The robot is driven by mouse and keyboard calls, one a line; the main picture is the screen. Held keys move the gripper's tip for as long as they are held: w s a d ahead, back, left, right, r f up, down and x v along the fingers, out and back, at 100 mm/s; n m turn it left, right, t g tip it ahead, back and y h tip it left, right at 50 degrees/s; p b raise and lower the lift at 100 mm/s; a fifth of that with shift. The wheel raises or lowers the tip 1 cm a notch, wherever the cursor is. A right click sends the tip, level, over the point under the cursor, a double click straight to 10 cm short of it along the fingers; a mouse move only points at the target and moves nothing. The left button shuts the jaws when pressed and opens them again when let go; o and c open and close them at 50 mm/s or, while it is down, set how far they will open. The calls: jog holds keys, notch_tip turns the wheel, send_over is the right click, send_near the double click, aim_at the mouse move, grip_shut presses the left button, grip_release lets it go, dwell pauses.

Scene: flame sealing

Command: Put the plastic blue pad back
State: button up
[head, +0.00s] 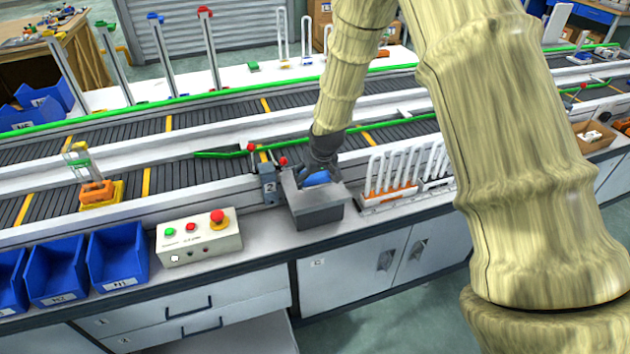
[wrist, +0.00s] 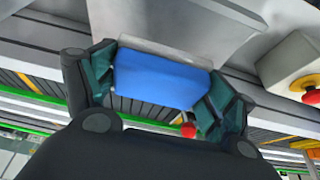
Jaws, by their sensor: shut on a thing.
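The blue pad (wrist: 160,80) fills the space between the fingers of my gripper (wrist: 160,88) in the wrist view, with a finger on each side of it. In the head view the blue pad (head: 316,179) shows small under my gripper (head: 322,168), at the top of a grey box-shaped station (head: 318,214). In the wrist view a pale grey edge lies along the pad's far side, against the grey station (wrist: 180,25). I cannot tell whether the pad touches the station.
A control box (head: 198,238) with buttons stands left of the station; its red button also shows in the wrist view (wrist: 312,96). A white rack (head: 405,172) with upright slots stands close on the right. Blue bins (head: 115,255) stand at the left front. A conveyor (head: 205,173) runs behind.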

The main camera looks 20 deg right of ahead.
aim_at(315, 191)
jog(key=shift+w, duration=0.2)
jog(key=shift+f+p, duration=0.85)
jog(key=shift+f, duration=0.9)
jog(key=shift+f, duration=0.2)
jog(key=o, duration=1)
jog(key=shift+o, duration=0.2)
jog(key=shift+r, duration=0.25)
jog(key=b+v, duration=0.2)
jog(key=v, duration=1)
jog(key=shift+b, duration=0.4)
